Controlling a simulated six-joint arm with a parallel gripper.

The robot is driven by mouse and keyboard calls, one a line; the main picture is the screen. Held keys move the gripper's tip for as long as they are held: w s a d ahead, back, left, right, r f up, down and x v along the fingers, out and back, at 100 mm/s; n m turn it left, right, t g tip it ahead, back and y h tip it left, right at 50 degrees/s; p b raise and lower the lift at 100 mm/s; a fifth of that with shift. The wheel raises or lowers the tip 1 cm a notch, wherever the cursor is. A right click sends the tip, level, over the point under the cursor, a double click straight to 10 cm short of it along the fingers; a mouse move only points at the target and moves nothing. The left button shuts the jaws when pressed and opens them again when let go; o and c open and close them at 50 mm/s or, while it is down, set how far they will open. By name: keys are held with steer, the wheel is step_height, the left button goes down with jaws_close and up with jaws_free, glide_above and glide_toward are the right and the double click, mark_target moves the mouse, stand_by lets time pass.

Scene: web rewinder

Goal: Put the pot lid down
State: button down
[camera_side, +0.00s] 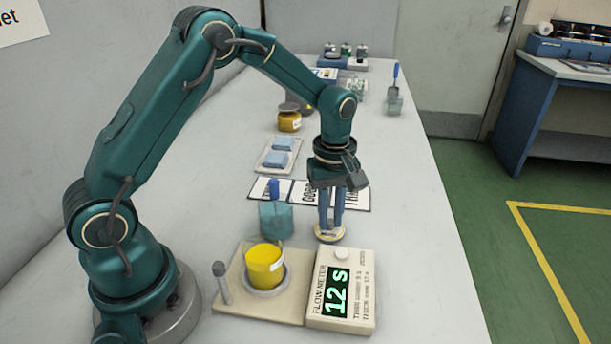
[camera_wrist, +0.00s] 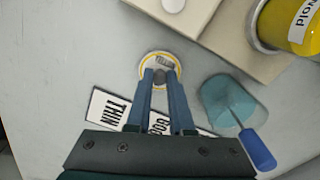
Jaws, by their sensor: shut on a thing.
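The pot lid (camera_side: 329,235) is a small round disc with a yellow rim and pale top. In the wrist view the pot lid (camera_wrist: 146,66) has a dark knob at its centre. My gripper (camera_side: 330,225) points down with its blue fingers shut on that knob; the fingertips (camera_wrist: 160,77) hide part of it. The lid is low over the bench behind the flow meter; I cannot tell whether it touches the surface. A yellow pot (camera_side: 264,262) stands open in a ring on a beige base.
The flow meter (camera_side: 341,290) reads 12 s. A teal beaker (camera_side: 276,220) with a blue-handled tool is left of the lid. Cards (camera_side: 305,194) lie behind it. A tray (camera_side: 268,168) with blue pads and an amber jar (camera_side: 289,121) are farther back. Bench (camera_side: 420,240) is clear rightward.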

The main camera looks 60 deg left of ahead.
mark_target(330, 220)
steer(key=shift+f, duration=0.15)
steer(key=c, duration=0.8)
jaws_free()
step_height(330, 220, up, 11)
steer(key=s+d+r+m+t, duration=0.1)
steer(key=s+r+m+t, duration=0.2)
steer(key=s+r+m, duration=0.4)
steer(key=s+d+f+m+t, duration=0.1)
steer(key=s+f+m+t, duration=0.1)
steer(key=s+m, duration=0.4)
steer(key=shift+s+f+m+t, duration=0.3)
steer(key=shift+s+f, duration=0.55)
steer(key=shift+s, duration=1)
